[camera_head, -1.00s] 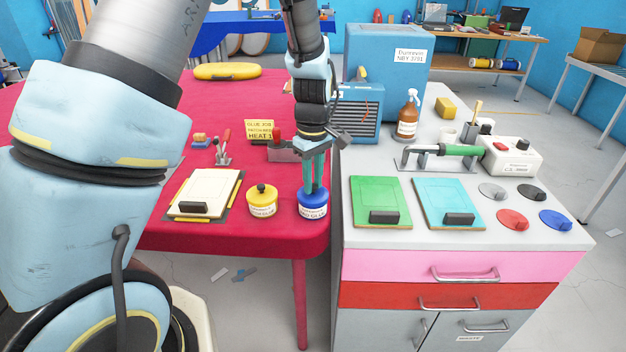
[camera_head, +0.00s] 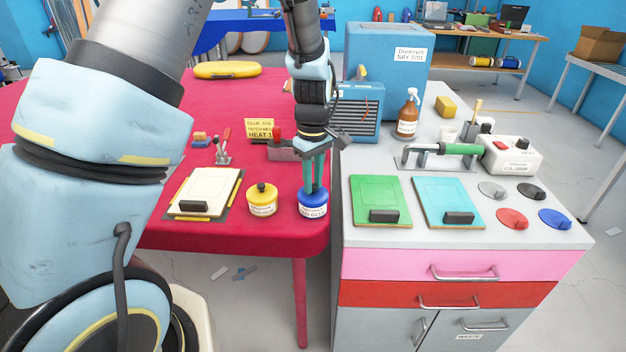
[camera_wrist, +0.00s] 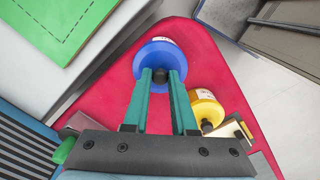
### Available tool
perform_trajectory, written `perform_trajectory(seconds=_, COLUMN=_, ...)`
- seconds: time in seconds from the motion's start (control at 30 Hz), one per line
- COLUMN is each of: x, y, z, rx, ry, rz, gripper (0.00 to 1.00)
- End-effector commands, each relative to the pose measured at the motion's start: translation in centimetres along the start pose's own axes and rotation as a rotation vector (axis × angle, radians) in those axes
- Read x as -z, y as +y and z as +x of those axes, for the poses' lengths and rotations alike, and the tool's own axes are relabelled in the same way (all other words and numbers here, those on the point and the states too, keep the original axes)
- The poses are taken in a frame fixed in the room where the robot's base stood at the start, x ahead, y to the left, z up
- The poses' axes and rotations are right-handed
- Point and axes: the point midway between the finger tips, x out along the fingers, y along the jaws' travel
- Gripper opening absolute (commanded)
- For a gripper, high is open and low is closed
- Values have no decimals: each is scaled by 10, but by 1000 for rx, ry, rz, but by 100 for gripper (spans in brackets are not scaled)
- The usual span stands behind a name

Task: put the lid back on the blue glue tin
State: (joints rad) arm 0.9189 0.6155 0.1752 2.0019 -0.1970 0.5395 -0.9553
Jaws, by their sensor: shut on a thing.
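The blue glue tin (camera_head: 313,209) stands upright near the front right corner of the red table. A blue lid (camera_head: 312,194) sits on its top, and it also shows in the wrist view as a blue disc (camera_wrist: 160,55) with a dark knob (camera_wrist: 160,76). My gripper (camera_head: 313,187) points straight down over the tin, its green fingers shut on the lid's knob. In the wrist view the fingertips (camera_wrist: 160,75) are on either side of the knob. The lid looks level on the tin; the fingers partly hide it, so I cannot tell whether it is fully seated.
A yellow tin (camera_head: 262,202) stands just left of the blue one. A cream board (camera_head: 205,188) lies further left. The grey bench (camera_head: 440,230) to the right carries green (camera_head: 380,200) and turquoise (camera_head: 449,198) boards and several loose lids. The red table's edge is close in front.

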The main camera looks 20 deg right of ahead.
Motion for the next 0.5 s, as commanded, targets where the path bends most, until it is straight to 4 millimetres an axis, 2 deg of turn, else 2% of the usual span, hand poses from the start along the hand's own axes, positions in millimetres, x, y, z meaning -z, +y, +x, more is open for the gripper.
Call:
perform_trajectory(seconds=0.47, x=0, y=0, z=0, rx=0, ry=0, rz=0, gripper=0)
perform_trajectory(seconds=0.5, x=0, y=0, z=0, rx=0, ry=0, rz=0, gripper=28)
